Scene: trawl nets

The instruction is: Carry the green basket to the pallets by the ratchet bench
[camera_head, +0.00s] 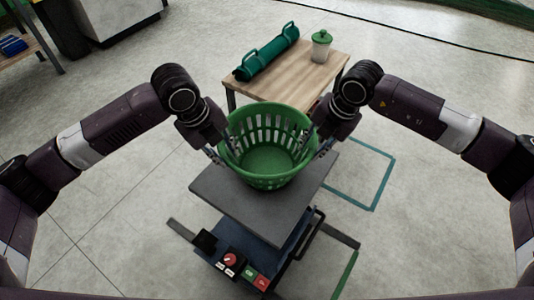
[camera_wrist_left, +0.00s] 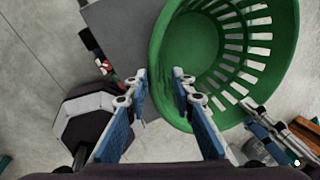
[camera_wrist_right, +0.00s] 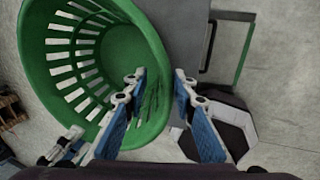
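The green basket (camera_head: 268,165), round with slotted walls, stands upright on the dark grey top (camera_head: 225,198) of a small lift-like stand. My left gripper (camera_head: 220,152) is at its left side and my right gripper (camera_head: 320,150) at its right side. In the left wrist view the basket (camera_wrist_left: 205,55) has its rim between the spread fingers (camera_wrist_left: 160,78), one inside and one outside. In the right wrist view the basket (camera_wrist_right: 110,60) likewise has its rim between spread fingers (camera_wrist_right: 160,78). Both grippers look open, with gaps showing. No pallets are identifiable.
A wooden table (camera_head: 285,88) stands just behind the basket, bearing a green cylindrical case (camera_head: 268,52) and a green-lidded jar (camera_head: 321,46). The stand has a control box with coloured buttons (camera_head: 240,268) in front. Teal tape (camera_head: 378,195) marks the floor at right. Open floor lies either side.

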